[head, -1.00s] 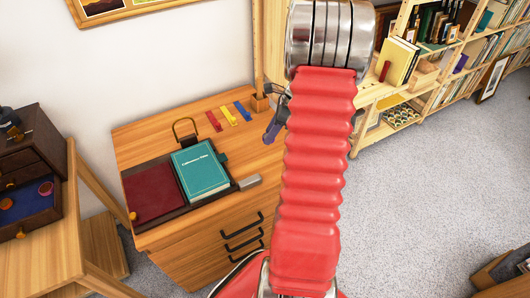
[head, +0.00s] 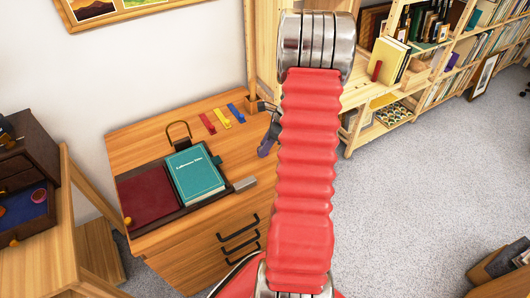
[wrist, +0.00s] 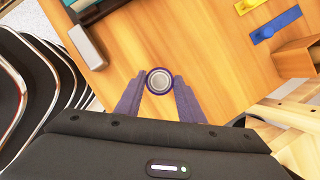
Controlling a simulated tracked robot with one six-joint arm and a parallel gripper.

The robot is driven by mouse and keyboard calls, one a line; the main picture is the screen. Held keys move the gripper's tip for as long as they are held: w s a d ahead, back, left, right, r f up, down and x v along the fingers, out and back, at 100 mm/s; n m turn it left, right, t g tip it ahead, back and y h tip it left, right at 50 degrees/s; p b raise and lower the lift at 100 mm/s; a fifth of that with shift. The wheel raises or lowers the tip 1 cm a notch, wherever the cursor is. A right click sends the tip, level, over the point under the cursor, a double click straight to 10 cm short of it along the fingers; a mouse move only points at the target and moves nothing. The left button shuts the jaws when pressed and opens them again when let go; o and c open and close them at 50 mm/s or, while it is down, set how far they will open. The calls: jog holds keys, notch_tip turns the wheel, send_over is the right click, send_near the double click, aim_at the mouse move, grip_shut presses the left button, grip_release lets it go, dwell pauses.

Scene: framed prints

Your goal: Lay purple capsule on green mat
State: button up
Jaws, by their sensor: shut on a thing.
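The purple capsule (wrist: 159,79) shows end-on in the wrist view as a round purple rim with a grey centre. My gripper (wrist: 159,86) is shut on it, with one purple-grey finger on each side. The wooden desk top (wrist: 190,45) lies beyond the capsule in that view. In the head view my gripper (head: 266,142) is partly hidden behind my red arm, near the right side of the desk, and the capsule cannot be made out. I cannot make out a green mat in either view.
The desk (head: 130,150) carries a dark tray with a red book (head: 150,192) and a teal book (head: 195,173), and red, yellow and blue strips (head: 236,113). A small drawer chest (head: 25,165) stands at the left. Shelves (head: 400,100) stand at the right, beyond open carpet (head: 400,200).

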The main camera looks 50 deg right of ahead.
jog(key=shift+f, duration=1.85)
jog(key=shift+f, duration=0.1)
jog(key=o, duration=1.1)
jog(key=v, duration=1.2)
jog(key=shift+a, duration=0.1)
